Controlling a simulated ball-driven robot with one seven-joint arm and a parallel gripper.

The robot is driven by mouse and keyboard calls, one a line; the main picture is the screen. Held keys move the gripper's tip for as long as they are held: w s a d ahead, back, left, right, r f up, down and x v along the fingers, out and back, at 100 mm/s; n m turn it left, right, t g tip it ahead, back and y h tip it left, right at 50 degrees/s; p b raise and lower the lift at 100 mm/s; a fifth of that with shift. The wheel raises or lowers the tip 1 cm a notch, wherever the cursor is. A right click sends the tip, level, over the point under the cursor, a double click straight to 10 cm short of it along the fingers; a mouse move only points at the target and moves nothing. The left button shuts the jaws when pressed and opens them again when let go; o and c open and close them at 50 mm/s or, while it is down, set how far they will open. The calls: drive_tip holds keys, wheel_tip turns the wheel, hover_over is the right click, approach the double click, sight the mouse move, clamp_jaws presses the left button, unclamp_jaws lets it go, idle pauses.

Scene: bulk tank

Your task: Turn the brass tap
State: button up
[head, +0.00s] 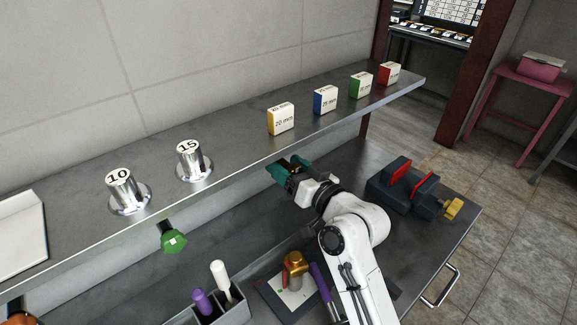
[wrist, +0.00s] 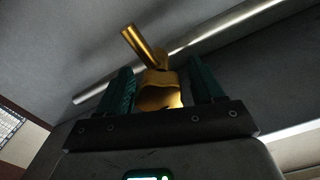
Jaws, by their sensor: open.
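The brass tap (wrist: 158,88) shows in the wrist view, with a rounded body and a straight lever angled up and to the left. My gripper (wrist: 162,74) is open, with one teal finger on each side of the tap's body. A gap shows on both sides; I cannot tell whether the tap is touched in depth. In the head view my gripper (head: 283,170) is just below the front edge of the shelf (head: 230,177). The tap is not clearly visible there.
A green knob (head: 173,241) hangs under the shelf to the left. Marked blocks and two metal weights stand on the shelf. On the bench below are a gold piece (head: 295,262) on a board, a caddy (head: 222,315) and a dark vise (head: 402,190) with red jaws.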

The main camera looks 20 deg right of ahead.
drive_tip(key=b+v, duration=0.2)
drive_tip(key=v, duration=0.8)
drive_tip(key=shift+s+b, duration=0.3)
drive_tip(key=shift+s, duration=0.1)
drive_tip(key=shift+d, duration=0.1)
